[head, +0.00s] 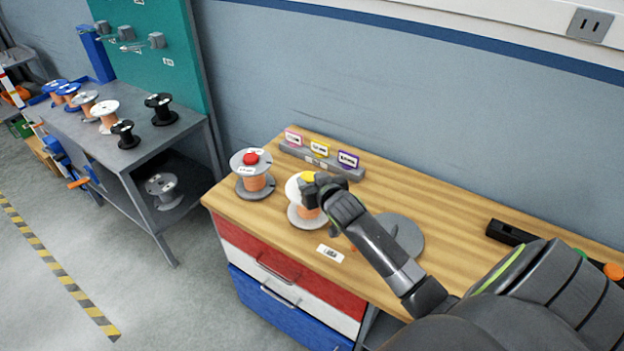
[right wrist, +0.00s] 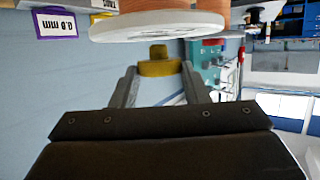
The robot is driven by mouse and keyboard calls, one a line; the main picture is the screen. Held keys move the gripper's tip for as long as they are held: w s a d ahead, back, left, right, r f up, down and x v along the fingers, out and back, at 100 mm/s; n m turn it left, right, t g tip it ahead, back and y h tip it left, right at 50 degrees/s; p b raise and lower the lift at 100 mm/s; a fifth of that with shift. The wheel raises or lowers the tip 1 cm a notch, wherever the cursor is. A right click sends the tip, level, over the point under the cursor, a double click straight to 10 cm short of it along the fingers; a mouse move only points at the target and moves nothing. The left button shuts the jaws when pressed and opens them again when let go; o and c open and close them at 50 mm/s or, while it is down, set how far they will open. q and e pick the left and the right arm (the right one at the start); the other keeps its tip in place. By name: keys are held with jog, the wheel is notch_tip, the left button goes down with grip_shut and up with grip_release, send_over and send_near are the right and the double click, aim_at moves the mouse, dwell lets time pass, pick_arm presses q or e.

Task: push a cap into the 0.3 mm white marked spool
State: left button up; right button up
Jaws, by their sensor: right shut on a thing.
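The white spool with copper wire (head: 293,189) stands upright on the wooden bench top, and its white flange (right wrist: 150,27) fills the top of the right wrist view, which looks upside down. A yellow cap (head: 307,176) is at the spool's upper flange in the head view. My right gripper (head: 316,186) is shut on this yellow cap (right wrist: 159,67), with a finger on each side. The cap's narrow end points at the flange; I cannot tell whether it touches or enters the hole. The spool's marking is not readable. My left gripper is not in view.
A grey spool with a red cap (head: 250,174) stands to the left. A grey rack (head: 322,164) with pink, yellow and purple labels is behind. A grey disc (head: 402,238) lies right of the spool, partly behind my arm. A grey shelf (head: 140,150) holds several other spools.

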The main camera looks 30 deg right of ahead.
jog(key=shift+f, duration=0.1)
dwell(0.3)
jog(key=shift+p, duration=0.6)
dwell(0.5)
jog(key=shift+f, duration=0.15)
jog(key=shift+f+b, duration=0.85)
jog(key=shift+f, duration=0.25)
